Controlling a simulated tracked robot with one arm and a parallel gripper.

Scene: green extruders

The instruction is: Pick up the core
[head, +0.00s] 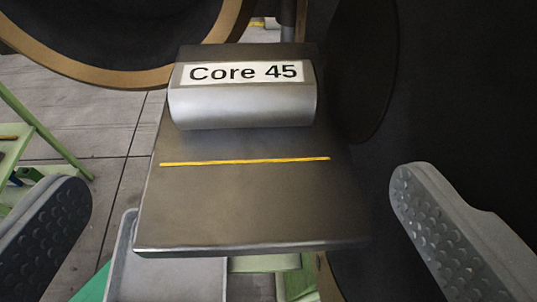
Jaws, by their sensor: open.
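The core (242,108) is a short grey metal cylinder lying on its side, with a white label reading "Core 45". It rests near the far end of a dark metal plate (245,205) that has a yellow line across it. My gripper (240,205) is open and empty. Its left finger (45,235) is at the lower left and its right finger (450,225) at the lower right, with textured grey pads. The fingers stand wide on either side of the plate, nearer to me than the core, and do not touch the core in this view.
A large dark round part with a tan rim (130,82) is at the upper left, close to the core. A black surface (460,90) fills the right side. A light grey tray (165,280) and green frame parts show below the plate. Tiled floor (95,120) shows at left.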

